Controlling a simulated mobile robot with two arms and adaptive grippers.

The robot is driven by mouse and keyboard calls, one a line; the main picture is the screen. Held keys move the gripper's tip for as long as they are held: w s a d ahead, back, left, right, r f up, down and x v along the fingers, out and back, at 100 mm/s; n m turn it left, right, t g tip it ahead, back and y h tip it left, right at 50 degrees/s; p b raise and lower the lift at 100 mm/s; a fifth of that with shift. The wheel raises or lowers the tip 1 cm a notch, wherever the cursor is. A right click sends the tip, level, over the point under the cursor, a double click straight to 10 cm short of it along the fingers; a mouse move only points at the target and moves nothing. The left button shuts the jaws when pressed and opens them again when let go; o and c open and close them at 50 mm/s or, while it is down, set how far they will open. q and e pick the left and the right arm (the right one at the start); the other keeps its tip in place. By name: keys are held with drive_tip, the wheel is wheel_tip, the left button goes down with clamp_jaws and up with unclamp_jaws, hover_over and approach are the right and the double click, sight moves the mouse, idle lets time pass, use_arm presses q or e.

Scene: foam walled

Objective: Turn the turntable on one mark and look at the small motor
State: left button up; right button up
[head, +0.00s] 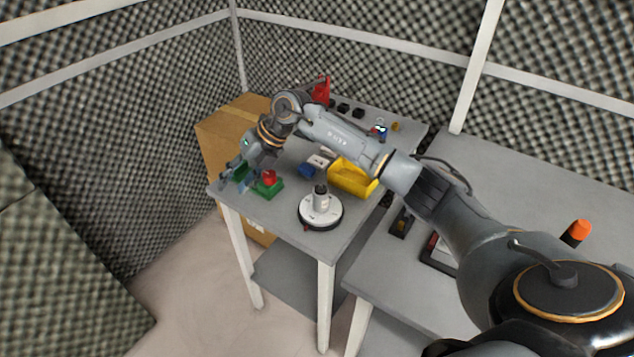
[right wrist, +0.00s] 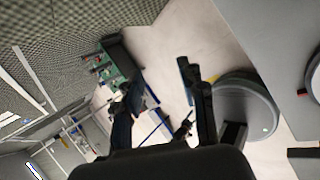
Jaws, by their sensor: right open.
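The turntable (head: 334,218) is a white disc on a dark round base, near the front edge of the far grey table. The small motor (head: 320,197), a grey cylinder with a dark top, stands upright on it. My right gripper (head: 238,175) is open and empty, at the table's left corner, left of the turntable and apart from it. My left gripper is out of view.
A green box with a red button (head: 267,184) stands close to my right gripper. A yellow bin (head: 355,180) stands behind the turntable, under my right arm. Black blocks and a red object (head: 321,88) are at the back. A cardboard box (head: 215,140) stands left of the table.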

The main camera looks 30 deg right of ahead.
drive_tip(key=s+d+r+m+g+h, duration=0.15)
drive_tip(key=d+h, duration=0.25)
drive_tip(key=d, duration=0.6)
drive_tip(key=s+d+r+m+g+h, duration=0.1)
drive_tip(key=d+r+m+g+h, duration=0.15)
drive_tip(key=d, duration=0.75)
drive_tip(key=shift+n+t+h, duration=0.35)
drive_tip(key=shift+n+t, duration=0.05)
drive_tip(key=shift+t, duration=0.1)
wheel_tip(320, 180, down, 13)
drive_tip(key=p, duration=0.2)
drive_tip(key=shift+d+f+p, duration=0.15)
drive_tip(key=shift+f+p, duration=0.05)
drive_tip(key=shift+p, duration=0.1)
clamp_jaws()
